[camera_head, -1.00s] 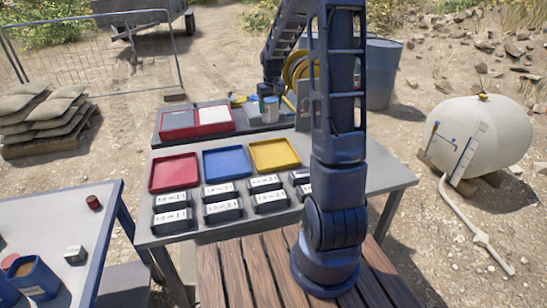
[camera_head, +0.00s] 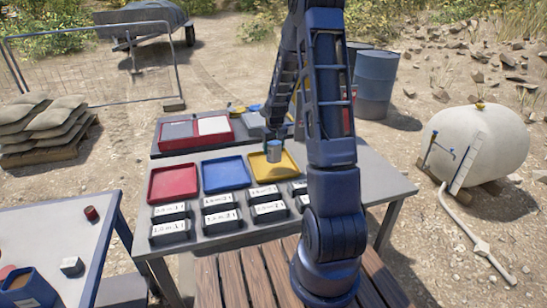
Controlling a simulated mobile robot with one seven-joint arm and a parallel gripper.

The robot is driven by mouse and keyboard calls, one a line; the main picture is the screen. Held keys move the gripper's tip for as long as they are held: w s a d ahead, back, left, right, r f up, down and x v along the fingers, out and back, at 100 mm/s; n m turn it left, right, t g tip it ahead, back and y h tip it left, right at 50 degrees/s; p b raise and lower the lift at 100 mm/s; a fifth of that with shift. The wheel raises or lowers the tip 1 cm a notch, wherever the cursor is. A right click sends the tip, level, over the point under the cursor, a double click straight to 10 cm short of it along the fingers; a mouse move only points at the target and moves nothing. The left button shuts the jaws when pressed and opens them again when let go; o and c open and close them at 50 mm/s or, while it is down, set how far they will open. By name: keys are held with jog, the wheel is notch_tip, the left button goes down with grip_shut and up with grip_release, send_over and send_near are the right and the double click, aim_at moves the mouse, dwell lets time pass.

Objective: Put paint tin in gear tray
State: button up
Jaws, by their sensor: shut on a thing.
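A small grey-blue tin (camera_head: 273,152), which looks like the paint tin, hangs upright in my gripper (camera_head: 273,138). My gripper is shut on it. In the picture the tin overlaps the far part of the yellow tray (camera_head: 264,178); it appears held above that tray, though the exact height is hard to tell. A blue tray (camera_head: 225,186) and a red tray (camera_head: 172,196) lie to the left of the yellow one, and all three look empty. No marking shows which of them is the gear tray.
Several labelled dark bins (camera_head: 222,222) stand in front of the trays. Behind is a dark bench with a red two-part case (camera_head: 164,142) and small items. At left, another table holds a red can (camera_head: 91,213) and a blue container (camera_head: 30,289).

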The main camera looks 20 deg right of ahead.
aim_at(274, 156)
jog(key=shift+f, duration=2.5)
jog(key=o, duration=1.4)
jog(key=shift+f, duration=0.15)
